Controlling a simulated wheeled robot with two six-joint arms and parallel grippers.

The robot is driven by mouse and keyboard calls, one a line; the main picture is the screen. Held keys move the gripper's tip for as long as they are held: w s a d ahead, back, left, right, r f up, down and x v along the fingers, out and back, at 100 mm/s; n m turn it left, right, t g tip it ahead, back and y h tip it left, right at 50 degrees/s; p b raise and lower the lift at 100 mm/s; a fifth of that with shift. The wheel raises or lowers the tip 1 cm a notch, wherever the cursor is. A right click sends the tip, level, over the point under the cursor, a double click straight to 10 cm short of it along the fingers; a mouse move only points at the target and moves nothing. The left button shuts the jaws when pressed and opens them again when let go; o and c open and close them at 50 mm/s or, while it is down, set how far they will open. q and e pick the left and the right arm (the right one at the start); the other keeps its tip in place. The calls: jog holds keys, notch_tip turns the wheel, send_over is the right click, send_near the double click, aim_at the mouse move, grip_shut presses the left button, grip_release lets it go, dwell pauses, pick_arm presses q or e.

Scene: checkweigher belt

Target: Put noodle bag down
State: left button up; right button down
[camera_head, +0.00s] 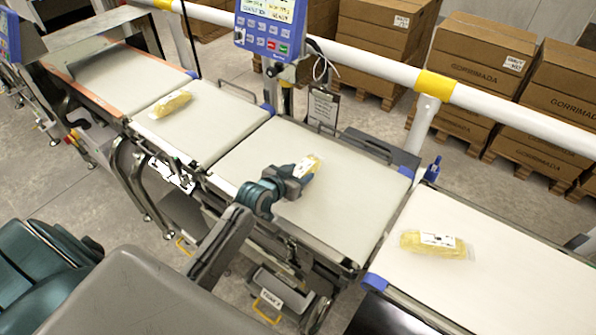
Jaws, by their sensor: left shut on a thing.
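A noodle bag (310,163), yellow with a white label, is at my left gripper (296,180) over the middle belt section (345,200). The gripper is shut on the bag and hides its near end. I cannot tell whether the bag touches the belt. A second noodle bag (434,244) lies on the right belt (500,262). A third noodle bag (170,104) lies on the left belt section (215,125). My right gripper is not in view.
A blue control panel (270,28) stands behind the belts. A white rail with yellow bands (435,85) runs along the back. Cardboard boxes (480,60) on pallets are behind it. The middle belt is bare around the held bag.

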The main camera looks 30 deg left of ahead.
pick_arm(q)
jog(key=shift+f, duration=0.2)
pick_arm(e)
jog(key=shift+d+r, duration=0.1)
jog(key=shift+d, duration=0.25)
pick_arm(q)
jog(key=o, duration=1.1)
jog(key=shift+f, duration=0.1)
jog(key=shift+o, duration=0.2)
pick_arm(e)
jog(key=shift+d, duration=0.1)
pick_arm(q)
jog(key=shift+s+a, duration=0.1)
jog(key=shift+s, duration=0.25)
jog(key=b+v, duration=0.2)
jog(key=v, duration=0.9)
jog(key=shift+s+r, duration=0.15)
jog(key=shift+r, duration=0.05)
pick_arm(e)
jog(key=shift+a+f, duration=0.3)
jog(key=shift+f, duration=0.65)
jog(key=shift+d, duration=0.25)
